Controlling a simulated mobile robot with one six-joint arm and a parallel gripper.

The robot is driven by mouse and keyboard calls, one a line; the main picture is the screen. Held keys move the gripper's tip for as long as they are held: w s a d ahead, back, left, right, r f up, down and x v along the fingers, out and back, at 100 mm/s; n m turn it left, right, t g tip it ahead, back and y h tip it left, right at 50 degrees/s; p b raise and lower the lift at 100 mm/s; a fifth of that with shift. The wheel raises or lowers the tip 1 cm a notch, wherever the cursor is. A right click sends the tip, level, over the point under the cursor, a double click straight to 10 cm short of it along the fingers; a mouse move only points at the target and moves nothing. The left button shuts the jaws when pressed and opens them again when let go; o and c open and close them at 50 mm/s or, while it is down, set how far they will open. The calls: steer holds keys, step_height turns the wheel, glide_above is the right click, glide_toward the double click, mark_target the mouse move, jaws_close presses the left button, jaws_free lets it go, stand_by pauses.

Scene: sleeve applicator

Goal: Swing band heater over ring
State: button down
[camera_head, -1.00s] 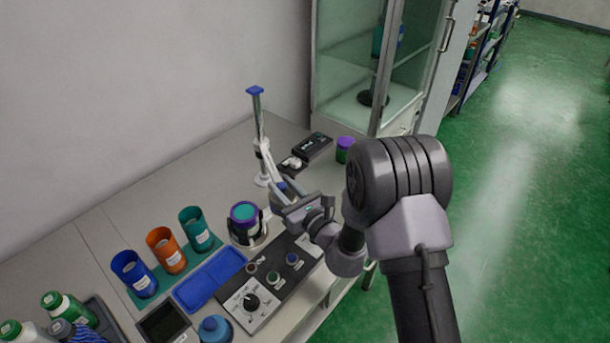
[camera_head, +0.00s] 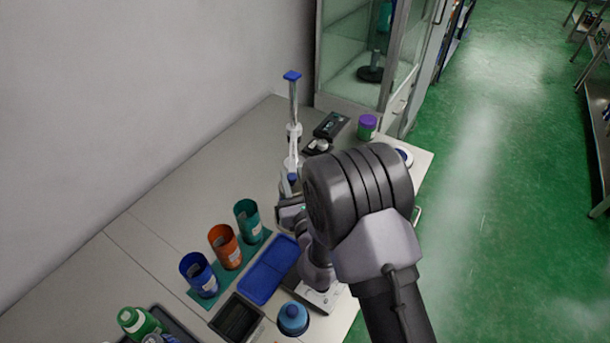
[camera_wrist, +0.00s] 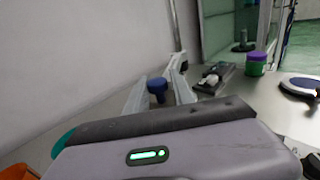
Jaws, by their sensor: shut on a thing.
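A slim upright stand (camera_head: 294,108) with a blue cap rises at the back of the bench, with a pale swing arm (camera_head: 293,160) low on its post. My gripper (camera_head: 290,190) is at the blue knob (camera_head: 292,178) beside the post. In the wrist view, the blue knob (camera_wrist: 157,87) sits between the pale fingers of my gripper (camera_wrist: 158,99), which is shut on it. I cannot make out the band heater itself. The ring is not visible now; my arm covers that part of the bench.
Blue (camera_head: 200,275), orange (camera_head: 225,247) and teal (camera_head: 248,220) cups stand left of a blue tray (camera_head: 265,272). A purple-lidded jar (camera_head: 367,126) and a black device (camera_head: 331,125) stand at the back. A round disc (camera_wrist: 300,87) lies at the right. A wall bounds the left.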

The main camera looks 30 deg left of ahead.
steer(key=shift+s+a+r, duration=0.1)
steer(key=shift+s+a, duration=0.05)
steer(key=shift+a, duration=0.1)
steer(key=c, duration=1.2)
jaws_free()
steer(key=shift+a, duration=0.15)
steer(key=shift+s+a, duration=0.1)
steer(key=shift+d, duration=0.2)
steer(key=shift+s+d, duration=0.2)
steer(key=shift+p+v, duration=0.5)
steer(key=shift+v, duration=7.8)
